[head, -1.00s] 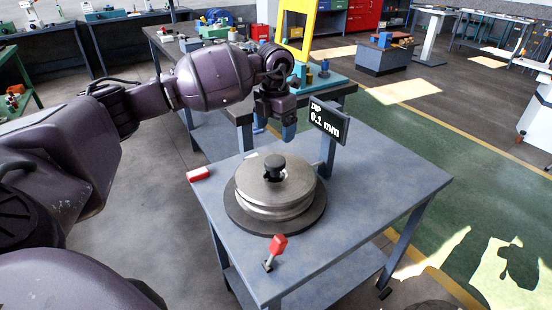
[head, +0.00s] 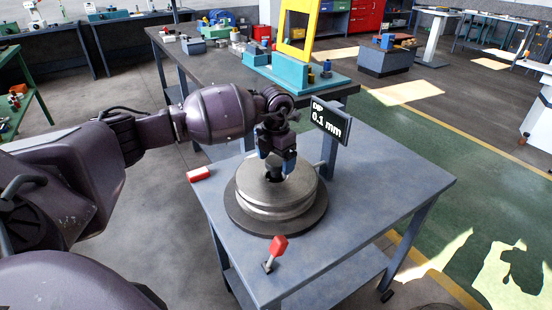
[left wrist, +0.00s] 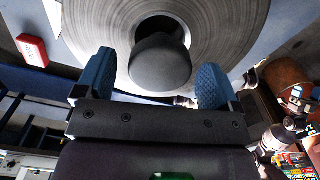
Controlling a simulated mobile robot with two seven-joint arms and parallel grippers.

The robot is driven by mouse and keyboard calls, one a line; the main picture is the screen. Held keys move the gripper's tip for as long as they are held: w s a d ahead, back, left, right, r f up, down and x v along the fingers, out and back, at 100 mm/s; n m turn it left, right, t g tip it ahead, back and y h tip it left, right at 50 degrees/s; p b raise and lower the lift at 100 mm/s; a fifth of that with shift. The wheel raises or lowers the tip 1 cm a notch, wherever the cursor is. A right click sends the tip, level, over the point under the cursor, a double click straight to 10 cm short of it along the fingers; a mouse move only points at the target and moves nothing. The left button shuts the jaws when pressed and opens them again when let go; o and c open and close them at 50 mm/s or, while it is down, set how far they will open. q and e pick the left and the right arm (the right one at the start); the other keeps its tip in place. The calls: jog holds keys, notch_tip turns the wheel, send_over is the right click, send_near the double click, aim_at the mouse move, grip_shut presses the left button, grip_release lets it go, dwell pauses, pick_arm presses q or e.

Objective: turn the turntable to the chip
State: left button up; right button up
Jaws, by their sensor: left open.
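The turntable (head: 275,205) is a round grey metal disc on a wider dark base, on the blue-grey table. A black knob (left wrist: 160,65) stands at its centre. My left gripper (head: 277,160) is over the middle of the turntable with its blue fingers pointing down. It is open, and in the left wrist view the knob shows between the two fingertips (left wrist: 155,82). I cannot tell whether either finger touches the knob. In the head view the gripper hides most of the knob. I cannot make out the chip. My right gripper is not in view.
A display (head: 329,122) reading "DIP 0.1 mm" stands on a post behind the turntable. A red lever (head: 279,246) stands at the table's front, and a red block (head: 199,174) lies at its left edge. The table's right side (head: 390,185) is clear.

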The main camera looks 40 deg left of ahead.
pick_arm(q)
jog(key=shift+c, duration=0.5)
jog(key=c, duration=1.2)
jog(key=shift+m, duration=0.3)
jog(key=shift+m+b, duration=0.35)
jog(key=shift+m, duration=0.55)
jog(key=m, duration=0.3)
jog(key=shift+b, duration=0.35)
jog(key=shift+m, duration=0.7)
jog(key=shift+r+m, duration=0.1)
jog(key=shift+m, duration=0.3)
